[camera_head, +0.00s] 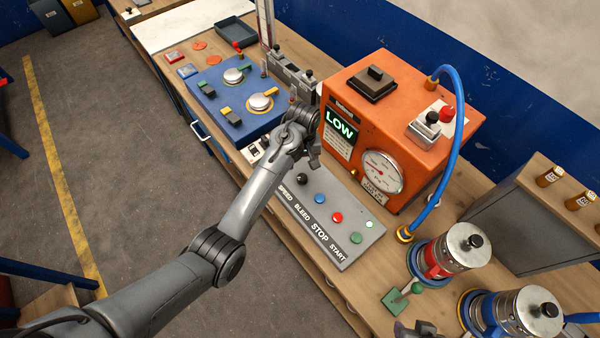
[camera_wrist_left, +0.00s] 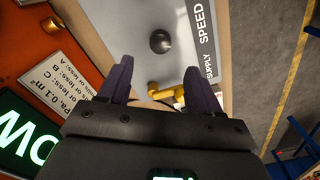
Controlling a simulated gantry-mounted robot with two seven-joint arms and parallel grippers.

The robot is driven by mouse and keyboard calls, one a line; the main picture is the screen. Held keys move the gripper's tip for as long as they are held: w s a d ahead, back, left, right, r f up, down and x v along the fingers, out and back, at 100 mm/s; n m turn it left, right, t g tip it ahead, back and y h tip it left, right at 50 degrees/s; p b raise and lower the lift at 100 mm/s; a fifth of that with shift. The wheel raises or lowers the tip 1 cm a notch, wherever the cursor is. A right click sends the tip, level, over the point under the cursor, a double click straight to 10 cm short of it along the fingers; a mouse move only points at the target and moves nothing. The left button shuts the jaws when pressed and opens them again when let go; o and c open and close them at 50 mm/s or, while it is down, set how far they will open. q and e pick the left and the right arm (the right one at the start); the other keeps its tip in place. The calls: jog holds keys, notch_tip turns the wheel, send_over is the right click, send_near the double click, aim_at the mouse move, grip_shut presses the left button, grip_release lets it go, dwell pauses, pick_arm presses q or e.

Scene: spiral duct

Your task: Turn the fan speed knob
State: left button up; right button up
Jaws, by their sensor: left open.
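The black speed knob (camera_head: 302,179) is on the grey control panel (camera_head: 345,262), beside the SPEED label. My left gripper (camera_head: 314,158) is above the back end of this panel, close to the knob and next to the orange machine. In the left wrist view the knob (camera_wrist_left: 160,41) is beyond the fingertips, apart from them. The left gripper (camera_wrist_left: 160,78) is open, its two dark fingers spread. A yellow handle (camera_wrist_left: 166,93) by the SUPPLY label shows between the fingers; I cannot tell whether they touch it.
The orange machine (camera_head: 345,95) with a lit LOW display and a dial stands right of the gripper. Blue, red and green buttons (camera_head: 337,217) follow the knob along the panel. A blue valve board (camera_head: 222,100) lies behind. A dark grey part (camera_head: 415,328), perhaps my right gripper, shows at the bottom edge.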

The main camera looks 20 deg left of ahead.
aim_at(302, 177)
pick_arm(q)
notch_tip(302, 177, down, 8)
jog(key=shift+r, duration=0.15)
jog(key=shift+f, duration=0.6)
jog(key=c, duration=1)
jog(key=shift+c, duration=0.2)
jog(key=shift+r, duration=0.1)
